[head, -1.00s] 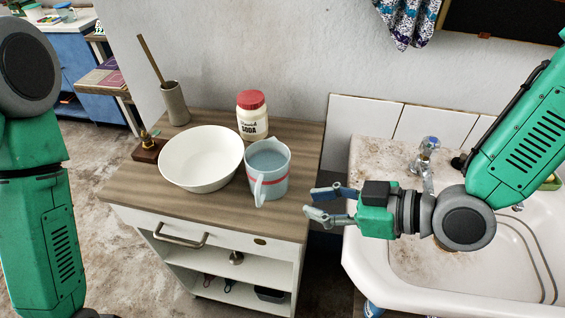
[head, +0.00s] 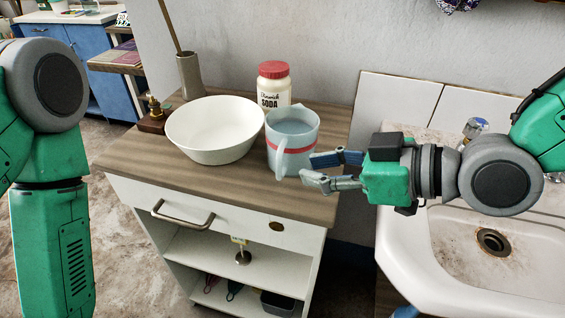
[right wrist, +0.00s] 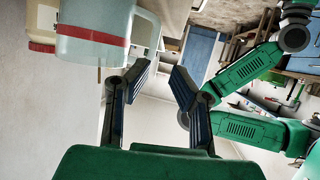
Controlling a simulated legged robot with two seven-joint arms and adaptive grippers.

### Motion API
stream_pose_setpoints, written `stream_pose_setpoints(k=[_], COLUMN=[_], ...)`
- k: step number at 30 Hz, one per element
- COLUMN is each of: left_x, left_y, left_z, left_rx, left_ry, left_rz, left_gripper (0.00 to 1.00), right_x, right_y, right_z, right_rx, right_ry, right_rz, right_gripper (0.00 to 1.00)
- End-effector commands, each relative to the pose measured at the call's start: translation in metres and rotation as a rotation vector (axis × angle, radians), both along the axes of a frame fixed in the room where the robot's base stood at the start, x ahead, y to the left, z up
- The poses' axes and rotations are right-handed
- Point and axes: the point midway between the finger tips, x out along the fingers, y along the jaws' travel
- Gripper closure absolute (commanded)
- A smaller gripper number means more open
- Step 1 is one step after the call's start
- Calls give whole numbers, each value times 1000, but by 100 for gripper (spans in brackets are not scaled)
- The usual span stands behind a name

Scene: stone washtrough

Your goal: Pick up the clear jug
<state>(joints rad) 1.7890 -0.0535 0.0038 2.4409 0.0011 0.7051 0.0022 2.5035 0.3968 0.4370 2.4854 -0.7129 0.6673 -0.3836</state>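The clear jug (head: 296,152), with a red band and a handle toward the front, stands upright on the right part of the wooden cabinet top (head: 200,187). It looks filled with something pale blue. My right gripper (head: 310,170) is open and empty, with its fingertips close beside the jug's right side; I cannot tell whether they touch it. In the right wrist view the jug (right wrist: 92,50) appears at upper left, outside the gap between the open fingers (right wrist: 160,78). My left arm shows at the left in the head view, but its gripper is out of view.
A white bowl (head: 213,132) stands close to the jug's left. A soda jar (head: 273,88) with a red lid is behind the jug. A brown holder (head: 190,77) stands at the back left. A sink (head: 470,275) is at the right.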

Motion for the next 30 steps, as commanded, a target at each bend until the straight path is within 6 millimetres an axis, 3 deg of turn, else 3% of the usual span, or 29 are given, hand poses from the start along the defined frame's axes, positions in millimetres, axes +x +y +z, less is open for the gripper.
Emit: stream_pose_setpoints(k=[1, 11, 19, 29, 30], left_x=[0, 0, 0, 0, 0], left_y=[0, -1, -1, -1, -1], left_z=[-12, -12, -24, -24, -24], left_rx=[0, -1, -1, -1, -1], left_ry=[0, -1, 0, 0, 0], left_rz=[-1, -2, -1, -1, -1], left_gripper=[43, 43, 43, 43, 43], right_x=[4, 19, 40, 43, 43], right_y=[7, 29, 65, 64, 64], right_z=[-10, -16, -30, -31, -31], right_rx=[1, 6, -1, 9, 9], right_ry=[2, 1, 2, 2, 2], right_rz=[1, 0, 1, -2, -2], right_gripper=[80, 80, 80, 80, 94])
